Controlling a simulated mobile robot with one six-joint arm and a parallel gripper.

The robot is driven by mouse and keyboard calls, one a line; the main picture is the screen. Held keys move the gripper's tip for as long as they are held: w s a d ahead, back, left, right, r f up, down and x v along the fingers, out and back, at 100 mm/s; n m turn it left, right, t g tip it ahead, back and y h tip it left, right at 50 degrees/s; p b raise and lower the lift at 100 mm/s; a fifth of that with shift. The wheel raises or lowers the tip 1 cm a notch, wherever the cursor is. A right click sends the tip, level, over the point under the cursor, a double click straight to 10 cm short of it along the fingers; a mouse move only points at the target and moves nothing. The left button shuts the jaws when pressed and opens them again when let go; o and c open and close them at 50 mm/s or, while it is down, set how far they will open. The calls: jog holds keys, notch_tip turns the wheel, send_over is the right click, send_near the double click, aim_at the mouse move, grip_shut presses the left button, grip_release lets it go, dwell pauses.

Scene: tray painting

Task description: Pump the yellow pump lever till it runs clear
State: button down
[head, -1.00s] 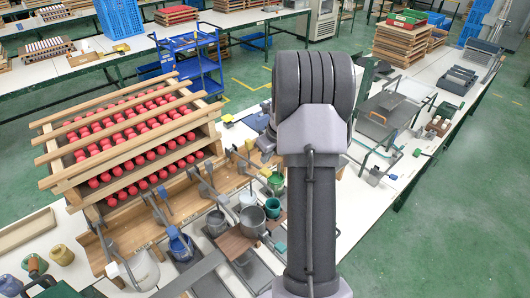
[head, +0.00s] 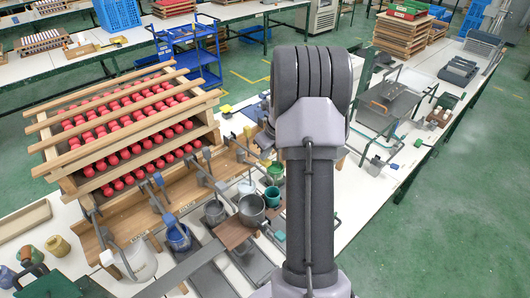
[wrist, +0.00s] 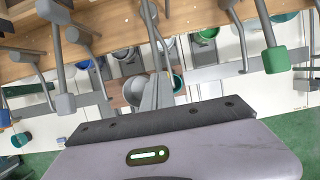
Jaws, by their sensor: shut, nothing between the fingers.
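A small yellow knob (head: 247,132), which looks like the yellow lever's, shows in the head view at the right end of the row of pumps, left of my arm. It is small there and its shaft is hard to make out. I cannot pick it out in the wrist view. My gripper (wrist: 160,76) shows in the wrist view, shut and empty, its fingers pointing at the row of pots and levers. It touches no knob that I can see. A green lever knob (wrist: 276,60) is to its right and a pale grey knob (wrist: 65,104) to its left. My arm hides the gripper in the head view.
Grey pots (head: 251,209) and a blue pot (head: 178,237) stand before the wooden pump bench (head: 130,218). A rack of red balls (head: 125,130) stands behind it. Tools and a grey tray (head: 390,100) lie right of my arm. Green floor (head: 450,230) is clear at right.

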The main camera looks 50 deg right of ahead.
aim_at(265, 167)
jog(key=shift+f+b, duration=2.45)
jog(key=shift+f, duration=1)
notch_tip(265, 167, up, 11)
jog(key=p, duration=0.9)
jog(key=shift+r, duration=0.1)
jog(key=shift+f, duration=0.2)
